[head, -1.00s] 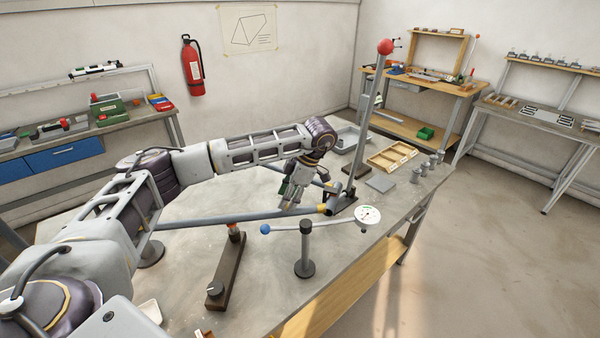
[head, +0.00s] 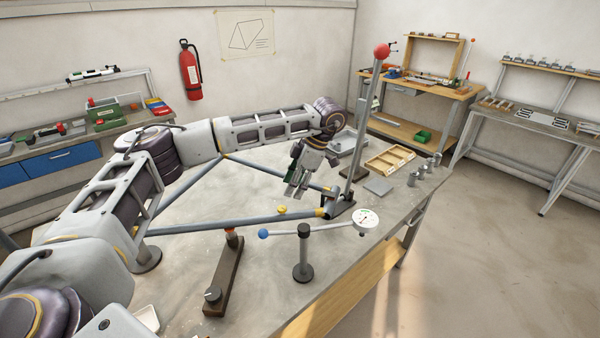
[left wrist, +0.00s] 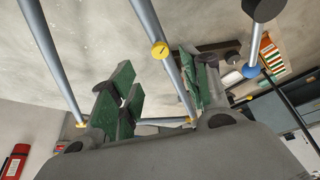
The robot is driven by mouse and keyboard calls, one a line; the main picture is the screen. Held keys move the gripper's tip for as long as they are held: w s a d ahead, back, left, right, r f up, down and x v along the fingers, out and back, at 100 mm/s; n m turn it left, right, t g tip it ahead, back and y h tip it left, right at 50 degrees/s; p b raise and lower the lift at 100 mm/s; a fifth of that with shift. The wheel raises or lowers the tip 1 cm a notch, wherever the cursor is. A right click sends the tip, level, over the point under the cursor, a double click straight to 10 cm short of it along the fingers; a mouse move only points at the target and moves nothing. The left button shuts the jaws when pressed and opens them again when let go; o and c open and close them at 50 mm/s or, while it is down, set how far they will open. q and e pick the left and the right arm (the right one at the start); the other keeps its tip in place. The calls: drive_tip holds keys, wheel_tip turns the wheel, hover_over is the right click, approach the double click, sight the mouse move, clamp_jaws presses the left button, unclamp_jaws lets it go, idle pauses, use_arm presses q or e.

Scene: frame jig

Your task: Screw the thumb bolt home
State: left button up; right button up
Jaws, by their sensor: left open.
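The thumb bolt has a yellow round head (head: 282,209) that shows at the long front tube (head: 235,220) of the grey tube frame. In the left wrist view the yellow head (left wrist: 160,50) carries a dark slot-like mark and lies over the tube. How deep the bolt sits cannot be told. My left gripper (head: 296,188) hangs above the frame, a little up and right of the bolt and apart from it. In the left wrist view its green-padded fingers (left wrist: 160,90) are spread with nothing between them. My right gripper is not in view.
A dial gauge (head: 365,221) and a blue-ball arm (head: 263,234) stand on a post in front of the tube. A tall red-ball lever (head: 382,51) rises at the frame's right corner. A dark bar (head: 222,275) stands at front. Trays (head: 390,159) lie behind.

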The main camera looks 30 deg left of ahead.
use_arm(q)
drive_tip(key=shift+v, duration=2.1)
drive_tip(key=shift+d, duration=0.1)
